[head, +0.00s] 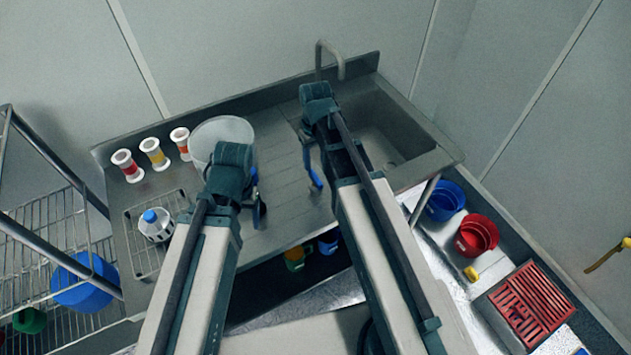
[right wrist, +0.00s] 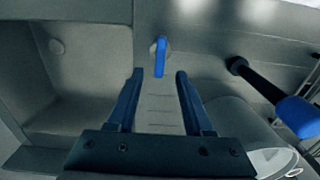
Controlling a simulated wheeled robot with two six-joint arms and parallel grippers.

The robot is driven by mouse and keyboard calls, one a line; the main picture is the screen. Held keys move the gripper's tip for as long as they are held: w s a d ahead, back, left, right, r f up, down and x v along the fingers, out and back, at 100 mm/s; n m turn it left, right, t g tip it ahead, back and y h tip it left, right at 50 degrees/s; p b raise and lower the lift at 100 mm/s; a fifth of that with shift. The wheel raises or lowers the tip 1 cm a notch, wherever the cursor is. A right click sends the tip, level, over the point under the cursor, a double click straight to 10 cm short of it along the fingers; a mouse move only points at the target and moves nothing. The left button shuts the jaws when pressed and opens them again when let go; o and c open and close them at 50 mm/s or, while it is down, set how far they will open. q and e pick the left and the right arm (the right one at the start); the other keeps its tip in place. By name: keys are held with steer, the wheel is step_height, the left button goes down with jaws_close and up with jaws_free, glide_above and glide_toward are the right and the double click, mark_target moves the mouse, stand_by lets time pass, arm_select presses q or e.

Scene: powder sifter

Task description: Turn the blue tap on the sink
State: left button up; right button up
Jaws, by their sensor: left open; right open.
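The blue tap (right wrist: 160,58) is a short upright blue handle, straight ahead of my right gripper (right wrist: 160,77) in the right wrist view. It lies between the lines of the two fingers, just beyond their tips, with no visible contact. The sink basin (head: 377,126) has a bent metal spout (head: 331,56) at its back edge. The tap is not visible in the head view, where my right arm covers part of the sink. My right gripper (head: 312,168) is open over the counter. My left gripper (head: 258,197) is open and empty beside the white bucket (head: 222,130).
Several spools (head: 154,154) stand on the counter at left, near a blue-capped container (head: 156,224). A wire shelf (head: 62,235) is at far left. Blue (head: 445,200) and red (head: 476,235) buckets stand right of the sink. A blue-ended black rod (right wrist: 270,95) crosses the right wrist view.

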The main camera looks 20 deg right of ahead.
mark_target(316, 177)
arm_select(q)
step_height(316, 177, down, 7)
steer(key=b, duration=0.6)
steer(key=shift+f, duration=0.2)
arm_select(e)
step_height(316, 177, down, 7)
steer(key=shift+f, duration=0.2)
jaws_close()
